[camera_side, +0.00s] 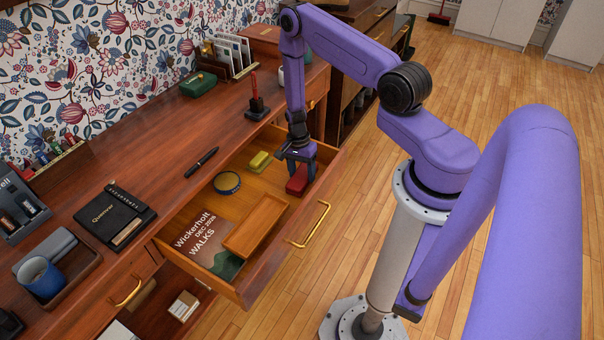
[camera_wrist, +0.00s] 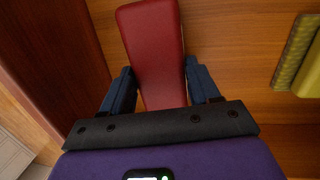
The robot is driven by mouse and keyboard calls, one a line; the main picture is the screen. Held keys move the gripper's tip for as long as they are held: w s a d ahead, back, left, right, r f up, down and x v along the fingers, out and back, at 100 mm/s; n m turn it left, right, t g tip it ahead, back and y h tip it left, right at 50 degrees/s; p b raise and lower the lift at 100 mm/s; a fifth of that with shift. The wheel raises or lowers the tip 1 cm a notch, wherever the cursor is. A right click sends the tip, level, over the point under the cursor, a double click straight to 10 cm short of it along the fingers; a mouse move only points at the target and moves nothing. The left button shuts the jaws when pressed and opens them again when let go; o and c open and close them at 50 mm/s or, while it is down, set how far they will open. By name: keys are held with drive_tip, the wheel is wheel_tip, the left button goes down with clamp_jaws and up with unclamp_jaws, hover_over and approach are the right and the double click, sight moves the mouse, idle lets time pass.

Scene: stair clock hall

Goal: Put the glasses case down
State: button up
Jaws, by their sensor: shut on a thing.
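The glasses case is a red, slim, rounded box (camera_side: 297,180). It is between the fingers of my gripper (camera_side: 298,166), which is shut on it. In the wrist view the red case (camera_wrist: 154,50) extends away from my gripper (camera_wrist: 160,88), with a dark blue finger on each side. The case is over the right end of the open wooden drawer (camera_side: 262,265). I cannot tell whether it touches the drawer floor.
The drawer also holds a yellow-green object (camera_side: 259,161), a round dark tin (camera_side: 227,182), a wooden tray (camera_side: 255,226) and a "Wickerholt Walks" booklet (camera_side: 205,240). The drawer front with its brass handle (camera_side: 310,226) stands close to my gripper. Bare drawer floor shows around the case.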

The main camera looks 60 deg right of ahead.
sight(302, 173)
wheel_tip(302, 173, up, 10)
drive_tip(key=shift+f, duration=0.2)
drive_tip(key=w+a+r+n+t+h, duration=0.15)
drive_tip(key=w+r+n, duration=0.4)
drive_tip(key=n, duration=0.65)
drive_tip(key=w+a+r+n, duration=0.35)
drive_tip(key=r+n, duration=0.25)
drive_tip(key=n, duration=0.5)
drive_tip(key=w+a+r+n+t+h, duration=0.1)
drive_tip(key=w+r+n, duration=0.5)
drive_tip(key=n, duration=0.6)
drive_tip(key=shift+y, duration=0.25)
drive_tip(key=w+f, duration=0.2)
drive_tip(key=w, duration=0.2)
drive_tip(key=w+d+f, duration=0.1)
drive_tip(key=w+f, duration=0.2)
drive_tip(key=w, duration=0.1)
drive_tip(key=w+f, duration=0.3)
drive_tip(key=w, duration=0.1)
drive_tip(key=shift+w+d+f, duration=0.1)
drive_tip(key=shift+w+d, duration=0.1)
drive_tip(key=shift+d, duration=0.2)
drive_tip(key=shift+w+d+f, duration=0.1)
drive_tip(key=shift+w+f, duration=0.5)
drive_tip(key=shift+f, duration=1.55)
